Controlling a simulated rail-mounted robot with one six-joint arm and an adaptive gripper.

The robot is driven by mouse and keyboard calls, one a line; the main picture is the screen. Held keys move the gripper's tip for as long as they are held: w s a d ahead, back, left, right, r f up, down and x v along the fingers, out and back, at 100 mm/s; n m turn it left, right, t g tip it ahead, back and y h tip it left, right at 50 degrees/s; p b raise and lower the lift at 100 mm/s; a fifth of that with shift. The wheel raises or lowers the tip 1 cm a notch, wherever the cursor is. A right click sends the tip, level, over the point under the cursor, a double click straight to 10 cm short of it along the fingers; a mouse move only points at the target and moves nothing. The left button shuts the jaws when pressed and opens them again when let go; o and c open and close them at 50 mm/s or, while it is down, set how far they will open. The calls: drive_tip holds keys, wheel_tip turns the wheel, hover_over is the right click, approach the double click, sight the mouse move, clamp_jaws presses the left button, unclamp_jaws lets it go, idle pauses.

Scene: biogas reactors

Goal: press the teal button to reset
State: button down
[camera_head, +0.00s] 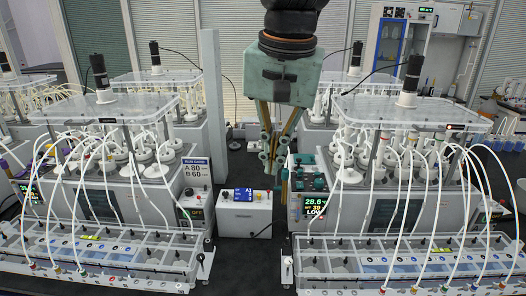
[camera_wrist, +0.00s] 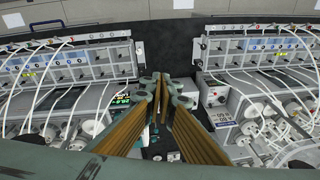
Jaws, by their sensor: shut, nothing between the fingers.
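My gripper (camera_head: 273,160) hangs fingers-down from the arm in the head view, its fingers shut and empty. It is in front of the gap between the two front reactor units, just left of the right unit's control panel (camera_head: 309,174). That panel carries several small teal controls (camera_head: 318,183); which one is the reset button I cannot tell. A display (camera_head: 315,205) below them shows "28.6" and "LOW". In the wrist view the fingertips (camera_wrist: 161,85) meet near the middle, beside the lit display (camera_wrist: 123,99). The fingers hide part of the panel there, and contact cannot be judged.
Clear tray racks (camera_head: 110,258) and (camera_head: 400,268) with white tubes line the front. A narrow dark strip of bench (camera_head: 247,250) between the racks is free. Stirrer motors (camera_head: 410,75) rise above the reactor lids.

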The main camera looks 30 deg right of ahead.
drive_tip(key=w+d+m+p, duration=0.2)
drive_tip(key=w+d+m, duration=0.2)
drive_tip(key=w+d, duration=0.3)
drive_tip(key=m+g+p, duration=0.3)
drive_tip(key=m+p, duration=0.4)
drive_tip(key=m, duration=0.5)
hover_over(317, 172)
wheel_tip(317, 172, down, 7)
drive_tip(key=shift+y, duration=0.3)
drive_tip(key=shift+f, duration=0.15)
drive_tip(key=shift+f+p, duration=0.35)
drive_tip(key=shift+f, duration=6.45)
drive_tip(key=shift+f, duration=0.1)
